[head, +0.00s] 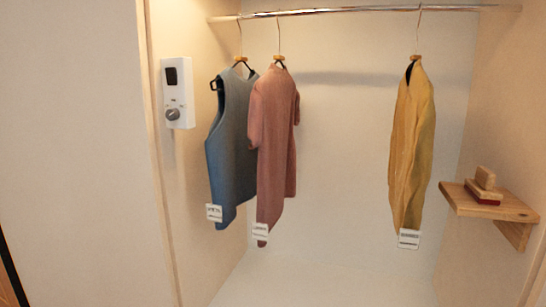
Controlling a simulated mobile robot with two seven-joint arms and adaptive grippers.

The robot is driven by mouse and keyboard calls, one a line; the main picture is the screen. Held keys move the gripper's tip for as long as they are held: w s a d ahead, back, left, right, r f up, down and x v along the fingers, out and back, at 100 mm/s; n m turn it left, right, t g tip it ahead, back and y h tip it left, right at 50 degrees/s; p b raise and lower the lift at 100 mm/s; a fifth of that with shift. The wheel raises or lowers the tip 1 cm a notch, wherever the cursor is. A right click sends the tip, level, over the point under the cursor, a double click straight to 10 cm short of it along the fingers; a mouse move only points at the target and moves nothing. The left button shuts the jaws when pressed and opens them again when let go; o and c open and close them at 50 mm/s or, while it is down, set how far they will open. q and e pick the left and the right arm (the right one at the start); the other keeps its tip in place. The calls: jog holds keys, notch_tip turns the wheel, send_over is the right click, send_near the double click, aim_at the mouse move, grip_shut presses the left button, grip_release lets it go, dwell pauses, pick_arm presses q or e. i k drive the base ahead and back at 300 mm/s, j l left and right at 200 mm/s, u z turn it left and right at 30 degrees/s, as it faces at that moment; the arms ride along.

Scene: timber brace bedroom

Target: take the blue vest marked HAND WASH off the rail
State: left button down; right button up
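A blue vest (232,140) hangs on a hanger at the left end of the metal rail (340,11). A white tag (214,213) is at its lower left hem; its print is too small to read surely. A pink short-sleeved shirt (274,140) hangs just to its right and overlaps the vest's right edge. It has its own white tag (261,231). A yellow garment (412,140) hangs apart near the right end, with a tag (409,239) at its hem. Neither of my grippers shows in the head view.
A white control box (177,93) with a knob is on the left wall by the vest. A small wooden shelf (488,207) holding a brush-like block (484,186) juts from the right wall. Free room lies between the pink and yellow garments.

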aim_at(232, 166)
jog(key=i+j+z, duration=0.25)
jog(key=i+z, duration=0.15)
jog(key=i+j+z, duration=0.4)
